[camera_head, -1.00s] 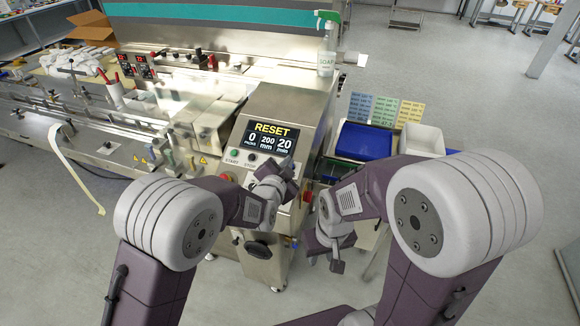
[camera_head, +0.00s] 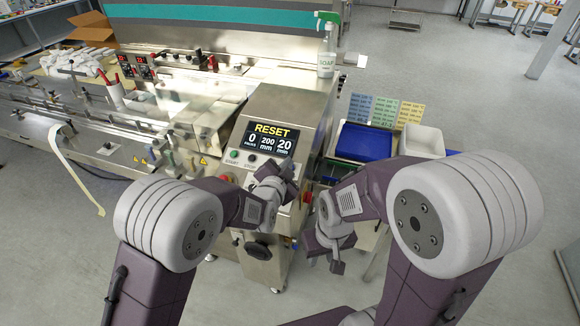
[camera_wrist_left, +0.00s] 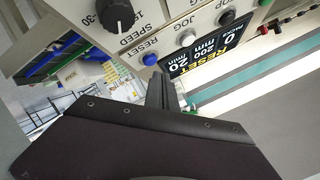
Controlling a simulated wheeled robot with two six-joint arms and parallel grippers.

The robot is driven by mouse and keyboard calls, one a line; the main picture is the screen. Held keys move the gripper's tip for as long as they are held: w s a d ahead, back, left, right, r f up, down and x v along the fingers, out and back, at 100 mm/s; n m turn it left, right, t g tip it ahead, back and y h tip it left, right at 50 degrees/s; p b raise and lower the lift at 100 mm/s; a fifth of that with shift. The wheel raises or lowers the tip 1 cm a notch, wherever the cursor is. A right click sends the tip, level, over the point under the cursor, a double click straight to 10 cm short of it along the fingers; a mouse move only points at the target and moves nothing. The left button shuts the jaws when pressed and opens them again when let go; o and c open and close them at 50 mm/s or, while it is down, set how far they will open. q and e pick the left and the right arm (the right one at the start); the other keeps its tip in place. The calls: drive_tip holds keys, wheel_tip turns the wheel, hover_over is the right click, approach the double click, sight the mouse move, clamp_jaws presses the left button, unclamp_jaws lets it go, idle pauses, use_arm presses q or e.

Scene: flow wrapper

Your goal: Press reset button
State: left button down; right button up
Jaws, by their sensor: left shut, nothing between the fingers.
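The control panel display (camera_head: 268,138) reads RESET, with 0, 200 mm and 20 below it. The blue reset button (camera_wrist_left: 149,59), beside its RESET label, shows in the left wrist view. My left gripper hides that part of the panel in the head view. My left gripper (camera_head: 289,166) is shut and empty, in front of the panel below the display. Its closed fingers (camera_wrist_left: 162,84) show just below the blue button in the wrist view; whether they touch it I cannot tell. My right gripper (camera_head: 337,266) hangs lower, beside the machine, and its jaws are unclear.
A red button (camera_head: 307,197) sits right of my left gripper. A blue bin (camera_head: 364,141) and a white bin (camera_head: 423,141) stand right of the machine.

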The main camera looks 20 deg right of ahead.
idle(0.7)
use_arm(q)
drive_tip(key=shift+w+d+f+b, duration=0.15)
drive_tip(key=shift+w+f+b, duration=0.05)
drive_tip(key=shift+f+b, duration=0.15)
drive_tip(key=shift+w+d+f+b, duration=0.1)
drive_tip(key=shift+w+f+b, duration=0.05)
drive_tip(key=shift+f+b, duration=0.3)
idle(0.6)
drive_tip(key=shift+r, duration=0.15)
drive_tip(key=shift+s+a+r+p, duration=0.25)
drive_tip(key=shift+s+r+p, duration=0.1)
drive_tip(key=shift+r+p, duration=0.25)
drive_tip(key=shift+r, duration=0.1)
drive_tip(key=shift+r, duration=0.35)
drive_tip(key=r+p, duration=0.1)
drive_tip(key=s+a+r+p, duration=0.1)
drive_tip(key=s+r, duration=0.1)
drive_tip(key=shift+a+r+p, duration=0.15)
drive_tip(key=shift+r+p, duration=0.15)
drive_tip(key=shift+p, duration=0.1)
